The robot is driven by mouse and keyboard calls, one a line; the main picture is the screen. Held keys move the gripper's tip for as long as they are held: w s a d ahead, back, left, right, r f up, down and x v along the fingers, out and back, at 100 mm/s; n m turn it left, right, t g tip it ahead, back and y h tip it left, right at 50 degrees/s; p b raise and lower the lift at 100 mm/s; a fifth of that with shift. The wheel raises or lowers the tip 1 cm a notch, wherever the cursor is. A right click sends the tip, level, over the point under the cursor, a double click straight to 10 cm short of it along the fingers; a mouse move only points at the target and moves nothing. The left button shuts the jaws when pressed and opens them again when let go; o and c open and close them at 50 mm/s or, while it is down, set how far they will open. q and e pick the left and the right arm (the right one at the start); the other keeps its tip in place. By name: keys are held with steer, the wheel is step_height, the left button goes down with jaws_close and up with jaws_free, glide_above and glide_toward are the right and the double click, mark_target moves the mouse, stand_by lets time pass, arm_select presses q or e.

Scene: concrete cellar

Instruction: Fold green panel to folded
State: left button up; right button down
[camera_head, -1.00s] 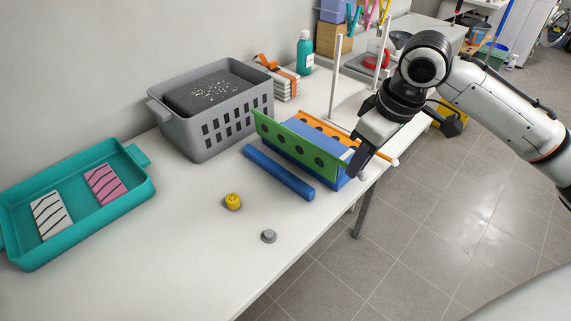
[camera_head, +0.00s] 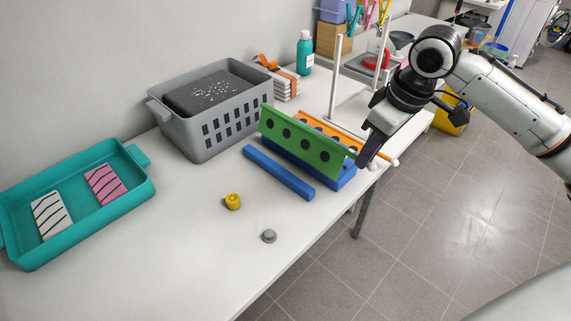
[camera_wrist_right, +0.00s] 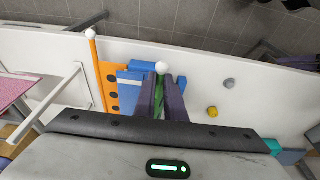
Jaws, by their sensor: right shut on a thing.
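The green panel (camera_head: 300,140), with a row of dark round holes, stands tilted along the near side of a blue base (camera_head: 343,182). It hides much of the blue middle. An orange panel (camera_head: 325,130) lies behind it and also shows in the wrist view (camera_wrist_right: 111,75). My right gripper (camera_head: 368,160) is at the green panel's right end, shut on it. In the wrist view, a green strip (camera_wrist_right: 160,98) shows between the dark fingers (camera_wrist_right: 162,92), with a white ball (camera_wrist_right: 163,67) just beyond their tips. My left gripper is not in view.
A blue bar (camera_head: 278,172) lies in front of the base. A yellow knob (camera_head: 233,201) and a grey knob (camera_head: 269,236) sit nearer. A grey basket (camera_head: 205,143) and teal tray (camera_head: 145,190) stand left. A white rod frame (camera_head: 336,80) stands behind. The table's front centre is clear.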

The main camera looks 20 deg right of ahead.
steer(key=shift+w+d+f, duration=0.15)
steer(key=shift+w+d, duration=0.1)
steer(key=shift+d, duration=0.35)
steer(key=shift+w+d+f, duration=0.25)
steer(key=shift+d, duration=0.25)
steer(key=shift+w+d+f, duration=0.2)
steer(key=shift+d+f, duration=0.05)
steer(key=shift+d, duration=0.25)
steer(key=shift+w+d+f, duration=0.3)
steer(key=shift+d+f, duration=0.5)
steer(key=c, duration=1.7)
jaws_free()
steer(key=shift+c, duration=0.2)
